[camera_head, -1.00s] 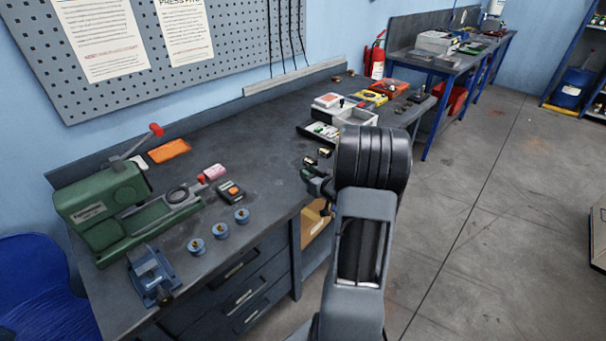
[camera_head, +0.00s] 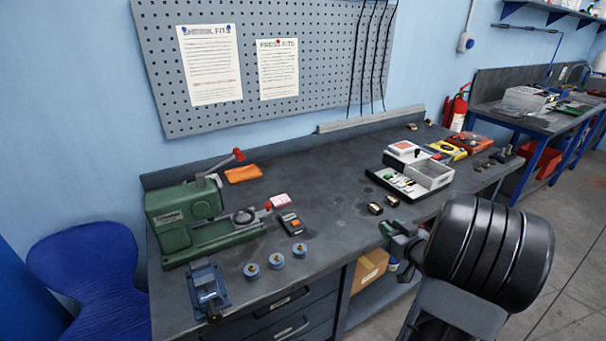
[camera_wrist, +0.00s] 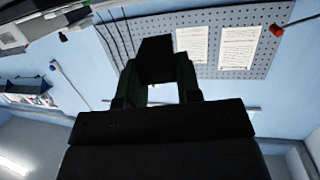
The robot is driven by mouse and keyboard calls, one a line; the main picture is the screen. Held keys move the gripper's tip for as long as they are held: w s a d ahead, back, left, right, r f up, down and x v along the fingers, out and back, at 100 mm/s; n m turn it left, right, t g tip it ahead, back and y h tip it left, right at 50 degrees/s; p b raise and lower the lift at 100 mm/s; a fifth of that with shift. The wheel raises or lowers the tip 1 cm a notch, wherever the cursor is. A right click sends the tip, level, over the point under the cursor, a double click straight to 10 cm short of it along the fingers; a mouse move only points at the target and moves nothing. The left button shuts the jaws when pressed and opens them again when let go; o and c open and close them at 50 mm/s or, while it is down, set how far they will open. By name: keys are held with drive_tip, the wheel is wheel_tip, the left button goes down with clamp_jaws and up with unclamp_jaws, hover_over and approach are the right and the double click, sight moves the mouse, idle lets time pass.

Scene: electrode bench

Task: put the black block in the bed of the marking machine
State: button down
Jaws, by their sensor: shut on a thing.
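My gripper (camera_wrist: 157,78) is shut on a black block (camera_wrist: 156,52) in the wrist view, the block sticking out past the two dark green fingers. In the head view my gripper (camera_head: 392,236) is at the bench's front edge, right of the middle; the block there is too small and dark to make out. The green machine (camera_head: 182,222) with a red-knobbed lever, which looks like the marking machine, stands at the bench's left end. Its bed (camera_head: 225,234) extends to the right, with a dark ring on it. My gripper is well to the right of it.
Several blue round pieces (camera_head: 276,260) and a blue vise (camera_head: 207,289) stand in front of the machine. The bench middle (camera_head: 330,190) is clear.

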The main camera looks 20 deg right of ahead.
sight(362, 224)
drive_tip(key=w+f, duration=0.2)
drive_tip(key=w, duration=0.1)
drive_tip(key=w+f, duration=0.1)
drive_tip(key=w, duration=0.3)
drive_tip(key=w+f, duration=0.2)
drive_tip(key=w, duration=0.2)
drive_tip(key=shift+w+d+f, duration=0.1)
drive_tip(key=shift+f, duration=0.25)
drive_tip(key=shift+w+f, duration=0.45)
drive_tip(key=shift+w, duration=0.25)
drive_tip(key=shift+w+f, duration=0.45)
drive_tip(key=shift+w, duration=0.25)
drive_tip(key=shift+f, duration=0.25)
drive_tip(key=c, duration=0.8)
unclamp_jaws()
drive_tip(key=shift+r, duration=0.15)
